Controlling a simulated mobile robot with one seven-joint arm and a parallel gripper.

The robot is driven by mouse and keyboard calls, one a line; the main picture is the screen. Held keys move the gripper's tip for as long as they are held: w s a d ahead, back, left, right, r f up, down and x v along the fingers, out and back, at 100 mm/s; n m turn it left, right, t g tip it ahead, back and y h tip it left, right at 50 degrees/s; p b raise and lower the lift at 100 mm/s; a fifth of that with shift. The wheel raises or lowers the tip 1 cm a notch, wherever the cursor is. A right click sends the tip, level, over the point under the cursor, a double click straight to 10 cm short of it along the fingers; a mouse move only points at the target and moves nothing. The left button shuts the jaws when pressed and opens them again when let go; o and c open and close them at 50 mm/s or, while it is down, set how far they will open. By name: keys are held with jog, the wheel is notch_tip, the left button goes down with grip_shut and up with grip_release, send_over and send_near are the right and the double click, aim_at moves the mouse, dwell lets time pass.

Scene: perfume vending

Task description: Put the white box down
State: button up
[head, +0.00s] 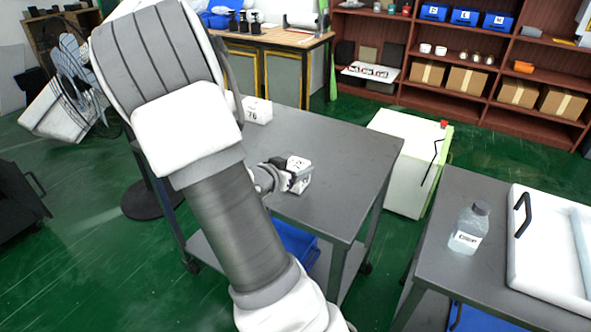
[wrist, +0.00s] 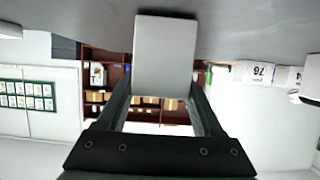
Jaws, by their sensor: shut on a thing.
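A small white box (head: 300,166) with dark markings is at the grey table in the middle of the head view. My gripper (head: 288,182) reaches it from the left and is shut on it. In the wrist view, which looks upside down, the white box (wrist: 166,55) shows a plain face between my two dark fingers (wrist: 165,92). The box overlaps the grey tabletop (wrist: 70,15) there. I cannot tell whether its base touches the table or hangs just above it.
A white box marked 76 (head: 257,110) stands at the table's far left corner. The tabletop (head: 335,150) is bare to the right of my gripper. A white cabinet (head: 405,160) stands beyond it. A second table holds a clear bottle (head: 469,228) and a white tray (head: 550,270).

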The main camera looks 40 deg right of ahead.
jog(key=shift+f, duration=0.2)
jog(key=o, duration=1.4)
jog(key=shift+c, duration=0.2)
jog(key=shift+r, duration=0.1)
